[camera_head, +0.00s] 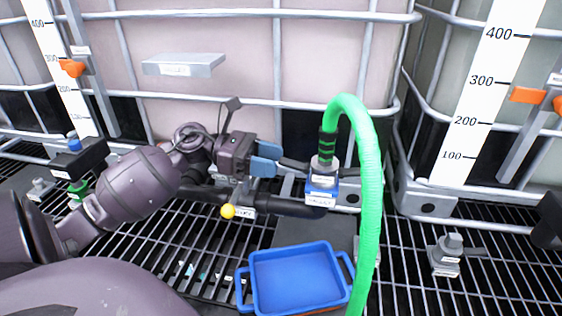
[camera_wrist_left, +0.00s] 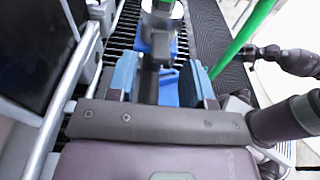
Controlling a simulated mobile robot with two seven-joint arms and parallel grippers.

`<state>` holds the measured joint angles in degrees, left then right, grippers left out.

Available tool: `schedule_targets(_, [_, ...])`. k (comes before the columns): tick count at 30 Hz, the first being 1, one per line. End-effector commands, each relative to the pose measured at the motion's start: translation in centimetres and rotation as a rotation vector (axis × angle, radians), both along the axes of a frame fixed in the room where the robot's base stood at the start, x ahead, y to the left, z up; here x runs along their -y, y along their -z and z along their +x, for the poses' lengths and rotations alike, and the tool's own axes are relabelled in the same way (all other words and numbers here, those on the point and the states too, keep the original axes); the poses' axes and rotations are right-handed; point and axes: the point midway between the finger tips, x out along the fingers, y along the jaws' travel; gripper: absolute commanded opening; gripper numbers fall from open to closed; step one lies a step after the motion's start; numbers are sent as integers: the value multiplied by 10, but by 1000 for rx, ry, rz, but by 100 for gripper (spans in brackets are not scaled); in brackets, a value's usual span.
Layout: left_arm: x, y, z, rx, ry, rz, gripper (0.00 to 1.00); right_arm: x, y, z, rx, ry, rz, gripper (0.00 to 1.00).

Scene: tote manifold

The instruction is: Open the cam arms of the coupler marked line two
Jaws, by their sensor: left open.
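The coupler (camera_head: 323,166) is a grey cylinder on a blue body with white labels too small to read. The green hose (camera_head: 362,150) rises from its top. A dark cam arm (camera_head: 294,164) sticks out left toward my left gripper (camera_head: 267,160); another (camera_head: 349,172) sticks out right. My left gripper is open, its blue fingers just left of the coupler. In the left wrist view, a dark bar (camera_wrist_left: 149,82) lies between the fingers (camera_wrist_left: 163,88), with gaps beside it; contact is unclear. The coupler (camera_wrist_left: 160,20) is beyond them. My right gripper is not seen.
A blue tray (camera_head: 296,278) sits on the grating below the coupler. A caged tote (camera_head: 190,100) stands close behind. The hose hangs down right of the coupler. A grey fitting (camera_head: 446,255) stands farther right.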

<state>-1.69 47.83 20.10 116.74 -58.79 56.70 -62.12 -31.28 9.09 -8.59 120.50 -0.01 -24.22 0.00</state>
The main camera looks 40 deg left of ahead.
Motion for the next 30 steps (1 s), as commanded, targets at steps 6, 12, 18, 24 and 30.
schedule_targets(6, [-36, -5, -21, -1, -4, -1, 47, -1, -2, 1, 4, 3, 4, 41])
schedule_targets(12, [-59, -8, -35, -1, -3, -2, 47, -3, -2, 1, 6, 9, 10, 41])
schedule_targets(18, [-67, -10, -41, 1, -1, -1, 47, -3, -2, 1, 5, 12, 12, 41])
schedule_targets(24, [-68, -10, -41, 1, 0, -1, 47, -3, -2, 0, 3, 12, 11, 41])
schedule_targets(30, [-67, -10, -41, 1, 0, -1, 47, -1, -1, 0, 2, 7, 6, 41])
